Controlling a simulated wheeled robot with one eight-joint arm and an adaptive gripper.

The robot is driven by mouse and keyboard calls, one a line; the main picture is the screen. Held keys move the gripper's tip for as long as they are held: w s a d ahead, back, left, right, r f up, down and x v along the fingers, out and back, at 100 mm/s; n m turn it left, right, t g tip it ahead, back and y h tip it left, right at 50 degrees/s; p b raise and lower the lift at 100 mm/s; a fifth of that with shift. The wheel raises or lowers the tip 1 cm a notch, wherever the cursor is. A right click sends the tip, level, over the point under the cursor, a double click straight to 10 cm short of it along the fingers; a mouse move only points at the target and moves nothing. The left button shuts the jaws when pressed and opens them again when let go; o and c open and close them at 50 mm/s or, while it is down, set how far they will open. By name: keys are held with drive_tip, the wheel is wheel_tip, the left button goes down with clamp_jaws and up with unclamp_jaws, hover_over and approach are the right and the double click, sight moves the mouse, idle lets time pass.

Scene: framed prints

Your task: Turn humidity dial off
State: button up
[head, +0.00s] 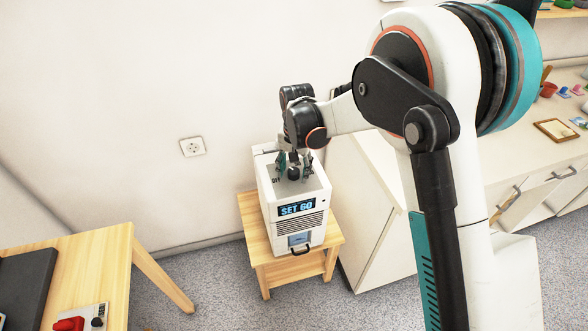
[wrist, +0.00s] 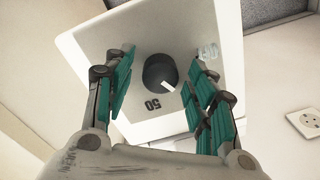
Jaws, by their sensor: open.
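The humidity dial is a black round knob (wrist: 160,72) with a white pointer mark, on the top face of a white box-shaped unit (head: 268,208). In the wrist view the pointer slants toward the lower right, and "50" is printed just below the knob. In the head view the unit's display (head: 297,208) reads "SET 60", and dark lettering, seemingly "OFF", shows on top left of the knob. My gripper (head: 293,165) is above the unit's top. In the wrist view its teal fingers (wrist: 160,85) are open, one on each side of the knob, with gaps between.
The unit stands on a small wooden stool (head: 278,275) near the wall. A white cabinet (head: 365,215) is close on its right. A wooden table (head: 100,255) is at the lower left. A wall socket (head: 193,147) is behind.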

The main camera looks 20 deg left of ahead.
drive_tip(key=c, duration=1.1)
drive_tip(key=shift+n, duration=0.3)
drive_tip(key=n, duration=0.5)
drive_tip(key=shift+n+p, duration=0.3)
drive_tip(key=n, duration=0.5)
drive_tip(key=shift+n, duration=0.3)
drive_tip(key=o, duration=1.1)
